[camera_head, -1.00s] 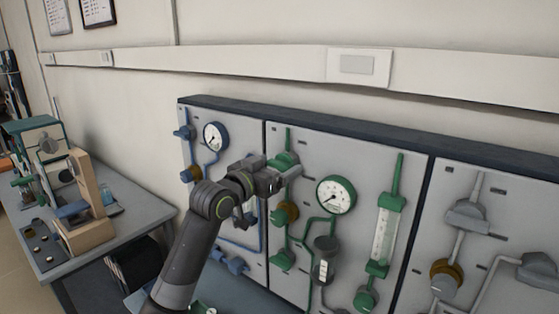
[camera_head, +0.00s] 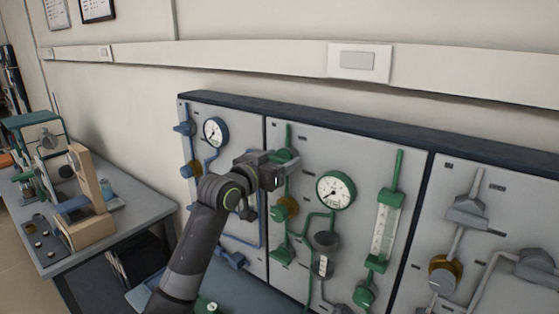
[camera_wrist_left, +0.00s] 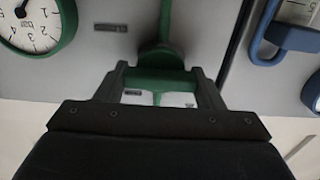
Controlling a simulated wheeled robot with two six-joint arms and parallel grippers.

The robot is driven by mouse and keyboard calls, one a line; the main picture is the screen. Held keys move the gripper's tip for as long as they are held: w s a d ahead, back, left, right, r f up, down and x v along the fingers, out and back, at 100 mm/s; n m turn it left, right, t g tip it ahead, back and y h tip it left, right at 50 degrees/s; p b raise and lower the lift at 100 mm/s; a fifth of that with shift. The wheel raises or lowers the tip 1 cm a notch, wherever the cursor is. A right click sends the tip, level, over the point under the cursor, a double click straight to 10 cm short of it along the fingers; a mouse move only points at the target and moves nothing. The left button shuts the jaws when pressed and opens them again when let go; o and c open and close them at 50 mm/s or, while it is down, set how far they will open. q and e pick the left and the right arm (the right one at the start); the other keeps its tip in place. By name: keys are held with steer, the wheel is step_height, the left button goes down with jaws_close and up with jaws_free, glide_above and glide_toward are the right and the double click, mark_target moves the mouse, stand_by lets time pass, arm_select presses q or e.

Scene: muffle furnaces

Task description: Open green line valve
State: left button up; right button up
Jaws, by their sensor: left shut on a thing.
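The green line runs down the middle panel, with a green valve (camera_head: 287,157) at its top. My left gripper (camera_head: 284,170) is at this valve, its arm coming in from the lower left. In the left wrist view the left gripper (camera_wrist_left: 160,85) has its two fingers on either side of the green valve handle (camera_wrist_left: 160,73), and it is shut on it. A green pipe (camera_wrist_left: 165,20) leads away from the valve there. The gripper and forearm hide part of the valve in the head view. My right gripper is not in view.
A green gauge (camera_head: 336,191) and a green flowmeter (camera_head: 386,225) are right of the gripper. A blue line with a gauge (camera_head: 215,132) is on the left panel, grey fittings (camera_head: 467,212) on the right panel. A side table (camera_head: 140,209) with instruments stands at left.

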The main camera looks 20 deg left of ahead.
arm_select(q)
steer(key=m+b, duration=0.2)
steer(key=m, duration=0.1)
steer(key=shift+f+m, duration=0.1)
steer(key=shift+m, duration=0.3)
steer(key=m+b, duration=0.3)
steer(key=m, duration=0.2)
steer(key=shift+d, duration=0.1)
steer(key=m+b, duration=0.2)
steer(key=m, duration=0.3)
steer(key=shift+f, duration=0.1)
steer(key=shift+m+b, duration=1)
steer(key=shift+m, duration=1.1)
steer(key=o, duration=1)
steer(key=shift+s, duration=0.1)
